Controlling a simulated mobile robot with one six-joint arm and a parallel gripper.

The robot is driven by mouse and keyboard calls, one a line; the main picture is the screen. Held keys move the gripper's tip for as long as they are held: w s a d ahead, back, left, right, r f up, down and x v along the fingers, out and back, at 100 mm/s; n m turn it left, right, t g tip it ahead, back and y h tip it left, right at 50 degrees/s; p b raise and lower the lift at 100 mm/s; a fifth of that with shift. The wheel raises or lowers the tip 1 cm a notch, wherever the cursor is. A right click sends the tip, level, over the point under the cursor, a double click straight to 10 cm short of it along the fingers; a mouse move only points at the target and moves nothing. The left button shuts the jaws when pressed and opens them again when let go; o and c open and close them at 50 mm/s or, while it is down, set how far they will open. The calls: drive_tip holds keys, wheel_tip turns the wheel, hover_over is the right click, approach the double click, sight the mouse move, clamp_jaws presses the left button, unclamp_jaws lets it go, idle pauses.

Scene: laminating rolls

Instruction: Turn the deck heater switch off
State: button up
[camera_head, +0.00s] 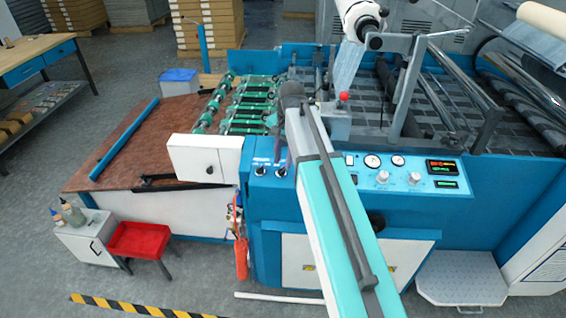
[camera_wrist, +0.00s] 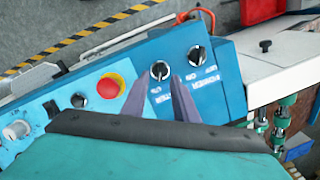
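The deck heater switch (camera_wrist: 160,70) is a small black rotary knob on the blue control panel, in the wrist view. Its upside-down label is partly covered by a finger; "ON" and "TER" can be read. In the head view it is the right one of two small knobs (camera_head: 281,172), left of my arm. My gripper (camera_wrist: 162,76) is open, with its two dark tapered fingers apart on either side of the heater knob. I cannot tell whether they touch it. The knob carries a white mark; its exact setting is too small to tell.
The similar power switch (camera_wrist: 196,54) sits close beside the right finger. A red emergency button (camera_wrist: 109,87) on a yellow ring lies to the left. More dials and displays (camera_head: 440,167) fill the panel's right side. A white box (camera_head: 205,157) stands left of the switches.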

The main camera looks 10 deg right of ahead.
sight(281, 171)
drive_tip(key=shift+w+a+f, duration=0.1)
drive_tip(key=shift+f, duration=1.15)
clamp_jaws()
